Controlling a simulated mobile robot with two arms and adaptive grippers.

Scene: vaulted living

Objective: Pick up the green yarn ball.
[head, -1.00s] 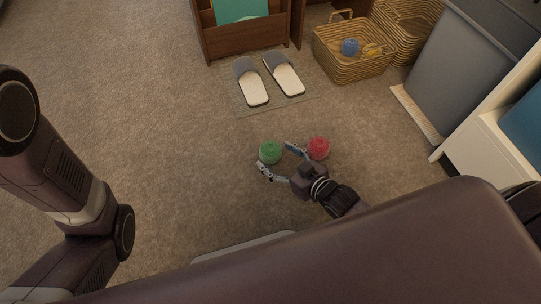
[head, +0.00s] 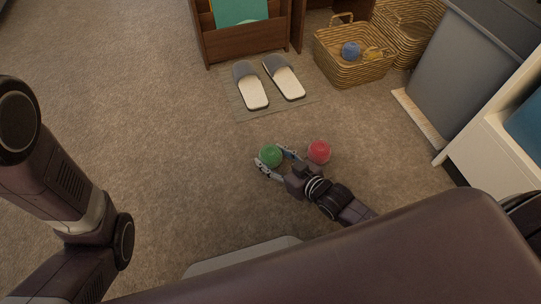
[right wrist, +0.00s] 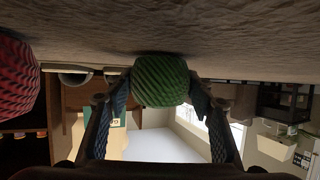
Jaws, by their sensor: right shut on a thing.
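The green yarn ball (head: 271,155) is on the carpet near the middle of the head view. My right gripper (head: 269,162) is shut on it, with one finger on each side. In the right wrist view the green ball (right wrist: 160,81) sits between the two fingertips, against the carpet that fills the top of that picture. I cannot tell any gap between ball and carpet. My left arm shows at the left of the head view, but its gripper is out of the picture.
A red yarn ball (head: 319,151) lies just right of my right gripper. A pair of slippers (head: 268,81) lies on a mat behind. A wicker basket (head: 352,72) holds a blue ball (head: 350,50). A wooden rack (head: 242,40) stands at the back. Carpet to the left is clear.

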